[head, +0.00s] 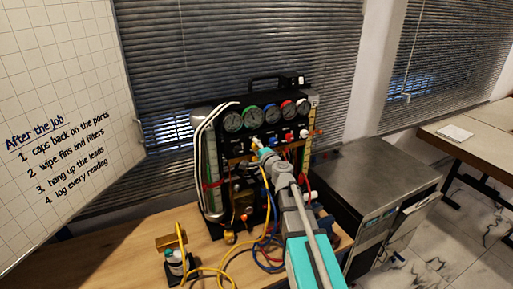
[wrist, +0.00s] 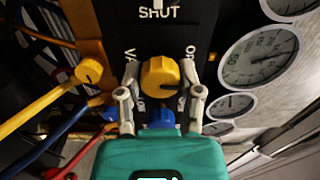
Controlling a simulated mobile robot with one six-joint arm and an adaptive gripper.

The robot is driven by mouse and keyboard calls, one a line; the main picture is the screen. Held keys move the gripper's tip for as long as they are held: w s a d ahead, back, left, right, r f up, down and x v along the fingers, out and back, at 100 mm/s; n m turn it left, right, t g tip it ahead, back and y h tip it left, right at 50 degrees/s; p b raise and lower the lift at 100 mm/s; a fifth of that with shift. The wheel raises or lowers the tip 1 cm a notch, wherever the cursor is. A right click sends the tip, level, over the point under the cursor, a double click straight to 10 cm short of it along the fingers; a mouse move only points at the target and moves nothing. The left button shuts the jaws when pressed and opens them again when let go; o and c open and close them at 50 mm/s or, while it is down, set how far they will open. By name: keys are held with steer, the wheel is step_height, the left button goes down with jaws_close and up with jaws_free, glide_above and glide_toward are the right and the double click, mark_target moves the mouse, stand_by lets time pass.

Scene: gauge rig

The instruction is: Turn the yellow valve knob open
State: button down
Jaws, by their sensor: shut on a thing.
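The yellow valve knob (wrist: 160,78) sits on a black panel in the wrist view, with the word SHUT printed above it and partly hidden lettering at both sides. My gripper (wrist: 160,85) has one finger on each side of the knob and is shut on it. The knob's lower edge and the panel beneath are partly hidden by my gripper. In the head view my gripper (head: 260,152) reaches the front of the black gauge rig (head: 262,100), just below the row of gauges; the knob is mostly hidden there.
A blue knob (wrist: 161,117) lies just below the yellow one, between my fingers. Round gauges (wrist: 260,57) stand at the right. Loose hoses (head: 265,225) hang before the rig over the wooden bench (head: 130,250).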

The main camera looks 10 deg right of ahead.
steer(key=shift+n, duration=0.7)
steer(key=shift+c, duration=1.3)
jaws_free()
steer(key=shift+s, duration=0.1)
steer(key=v, duration=1.2)
steer(key=shift+f, duration=0.1)
